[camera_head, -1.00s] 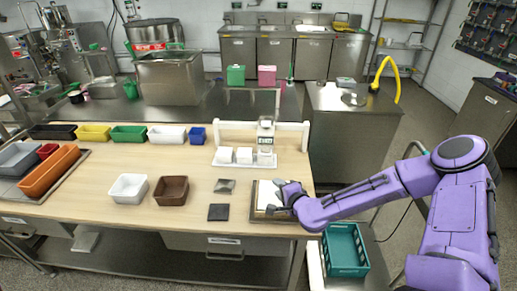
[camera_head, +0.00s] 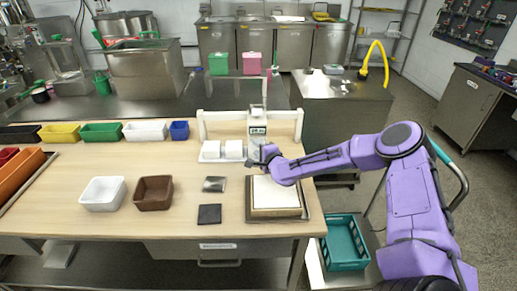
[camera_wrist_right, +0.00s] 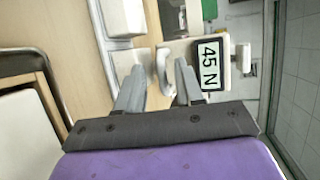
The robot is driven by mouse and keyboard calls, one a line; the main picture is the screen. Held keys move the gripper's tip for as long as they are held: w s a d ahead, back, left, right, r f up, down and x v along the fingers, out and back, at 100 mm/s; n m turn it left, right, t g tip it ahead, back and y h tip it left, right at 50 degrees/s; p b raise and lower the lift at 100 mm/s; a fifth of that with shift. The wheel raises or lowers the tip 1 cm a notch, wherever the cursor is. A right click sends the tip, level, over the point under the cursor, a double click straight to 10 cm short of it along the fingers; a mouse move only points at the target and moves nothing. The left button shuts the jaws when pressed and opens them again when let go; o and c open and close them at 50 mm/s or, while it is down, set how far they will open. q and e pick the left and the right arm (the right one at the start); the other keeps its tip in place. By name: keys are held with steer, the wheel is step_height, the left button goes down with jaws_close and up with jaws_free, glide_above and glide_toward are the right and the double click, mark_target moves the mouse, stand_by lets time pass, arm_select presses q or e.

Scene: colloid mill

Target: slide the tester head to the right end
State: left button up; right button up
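My right gripper (camera_head: 256,160) is just in front of and below the head. In the wrist view its two fingers (camera_wrist_right: 160,66) are apart, with a white rounded part (camera_wrist_right: 164,72) showing between the tips. I cannot tell whether they touch it. My left gripper is not in view.
Two white blocks (camera_head: 221,150) stand left of the head on the tester's base. A tray with a white pad (camera_head: 276,193) lies in front. Dark and grey squares (camera_head: 209,214) and white and brown bins (camera_head: 153,192) are further left. The rail's right side looks clear.

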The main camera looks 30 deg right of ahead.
steer(key=shift+d+r, duration=0.15)
steer(key=shift+d, duration=0.15)
steer(key=shift+w+a, duration=0.1)
steer(key=shift+w, duration=0.1)
jaws_close()
stand_by(1.1)
